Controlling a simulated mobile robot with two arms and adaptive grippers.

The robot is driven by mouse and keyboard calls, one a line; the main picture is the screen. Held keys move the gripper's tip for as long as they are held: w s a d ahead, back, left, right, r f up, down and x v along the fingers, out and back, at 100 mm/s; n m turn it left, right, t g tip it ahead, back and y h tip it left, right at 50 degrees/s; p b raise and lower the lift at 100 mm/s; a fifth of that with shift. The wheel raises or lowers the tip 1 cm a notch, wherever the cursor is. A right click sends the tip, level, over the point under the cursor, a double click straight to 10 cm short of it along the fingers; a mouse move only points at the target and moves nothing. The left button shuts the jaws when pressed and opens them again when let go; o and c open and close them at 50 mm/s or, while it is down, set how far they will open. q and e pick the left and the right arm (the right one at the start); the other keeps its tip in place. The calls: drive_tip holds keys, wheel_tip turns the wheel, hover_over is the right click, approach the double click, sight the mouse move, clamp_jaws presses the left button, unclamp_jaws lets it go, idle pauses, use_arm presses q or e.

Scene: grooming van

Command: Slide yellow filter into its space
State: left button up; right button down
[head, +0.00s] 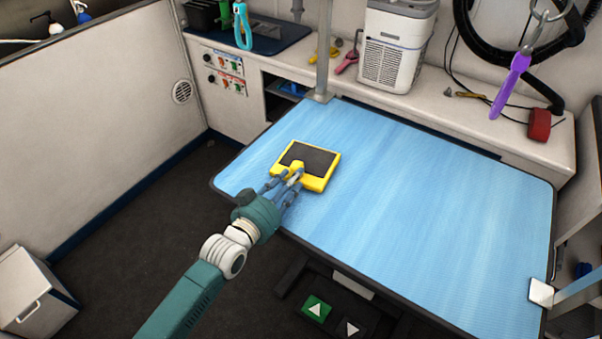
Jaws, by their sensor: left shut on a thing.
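The yellow filter (324,183) is a flat yellow frame with a dark panel in its middle. It is over the left part of the blue grooming table (430,220), near the table's front edge. My left gripper (295,178) is shut on the filter's near side. I cannot tell whether the filter touches the table top. My right gripper is not in view. A white machine with a vent grille (385,65) stands on the back counter. No slot for the filter is clearly visible.
A grey post (323,50) rises at the table's back edge. A purple tool (510,85) hangs at the right, and a red block (539,124) sits on the counter. Black hose coils hang behind. The middle and right of the table are clear.

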use_arm(q)
drive_tip(key=shift+r+p, duration=0.5)
clamp_jaws()
drive_tip(key=shift+r+p, duration=1.7)
drive_tip(key=shift+r, duration=0.2)
